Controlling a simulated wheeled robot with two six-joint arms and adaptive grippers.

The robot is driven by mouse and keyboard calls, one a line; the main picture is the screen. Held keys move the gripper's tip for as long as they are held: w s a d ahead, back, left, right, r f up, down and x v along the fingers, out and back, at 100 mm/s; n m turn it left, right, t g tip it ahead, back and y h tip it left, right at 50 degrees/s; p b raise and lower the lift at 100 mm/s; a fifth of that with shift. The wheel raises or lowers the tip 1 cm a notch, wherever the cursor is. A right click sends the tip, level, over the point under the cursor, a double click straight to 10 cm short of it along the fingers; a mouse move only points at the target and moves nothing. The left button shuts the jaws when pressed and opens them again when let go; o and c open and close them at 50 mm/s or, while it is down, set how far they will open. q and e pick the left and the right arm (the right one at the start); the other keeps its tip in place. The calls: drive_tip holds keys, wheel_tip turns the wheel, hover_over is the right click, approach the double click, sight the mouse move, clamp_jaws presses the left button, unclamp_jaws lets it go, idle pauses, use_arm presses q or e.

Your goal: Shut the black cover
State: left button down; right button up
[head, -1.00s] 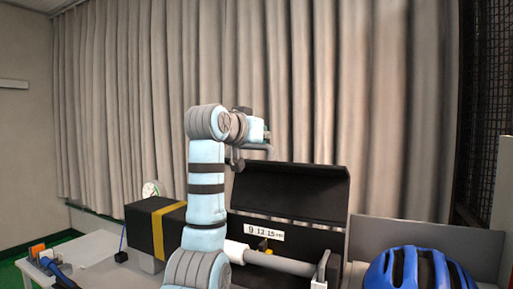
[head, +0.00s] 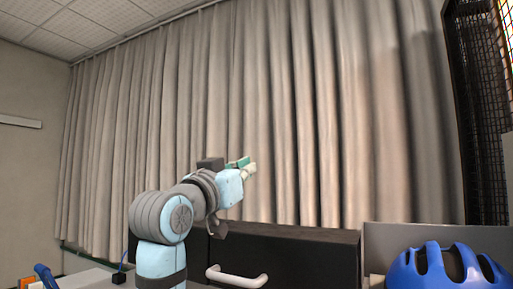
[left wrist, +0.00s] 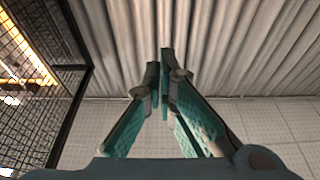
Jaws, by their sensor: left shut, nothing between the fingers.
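The black cover (head: 310,262) stands low at the bottom centre of the head view, its dark face towards me. A white handle (head: 237,277) sits on that face. The cover appears lowered, but its lower edge is out of frame, so I cannot tell whether it is fully shut. My left gripper (head: 250,168) is above and behind the top edge in the picture, apart from the handle. In the left wrist view its fingers (left wrist: 163,65) are together with nothing between them. My right gripper is not in view.
A blue helmet (head: 440,268) is at the lower right, before a grey panel (head: 400,236). A small black block (head: 118,278) with a blue cable stands on the white table (head: 92,279) at left. Curtains (head: 300,130) hang behind; a black mesh (head: 480,120) stands at right.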

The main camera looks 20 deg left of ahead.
use_arm(q)
drive_tip(key=shift+f, duration=0.3)
drive_tip(key=shift+s, duration=0.15)
